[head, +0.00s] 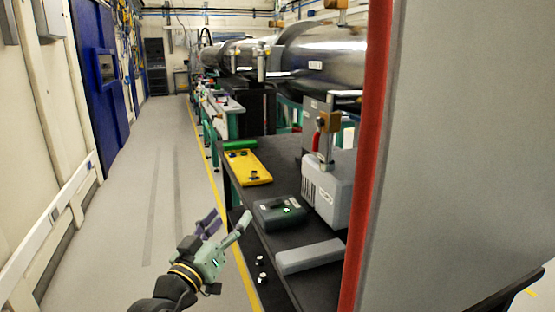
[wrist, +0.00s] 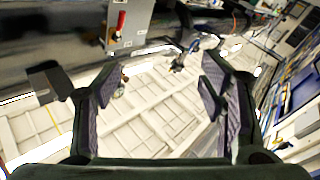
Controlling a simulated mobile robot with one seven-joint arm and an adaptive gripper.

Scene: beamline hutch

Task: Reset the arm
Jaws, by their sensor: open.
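My gripper (head: 225,229) is at the lower middle of the head view, over the aisle beside the dark bench. It is open, with its fingers spread apart and pointing up and away. The wrist view shows my gripper (wrist: 160,95) with its two padded fingers wide apart and nothing between them. Beyond the fingers, the wrist view shows a pale panelled surface at a tilt.
The dark bench (head: 283,184) to the right bears a yellow case (head: 247,167), a dark green-grey device (head: 279,211) and a grey block (head: 310,256). A red-edged grey panel (head: 460,150) blocks the right. The aisle floor (head: 150,190) is clear.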

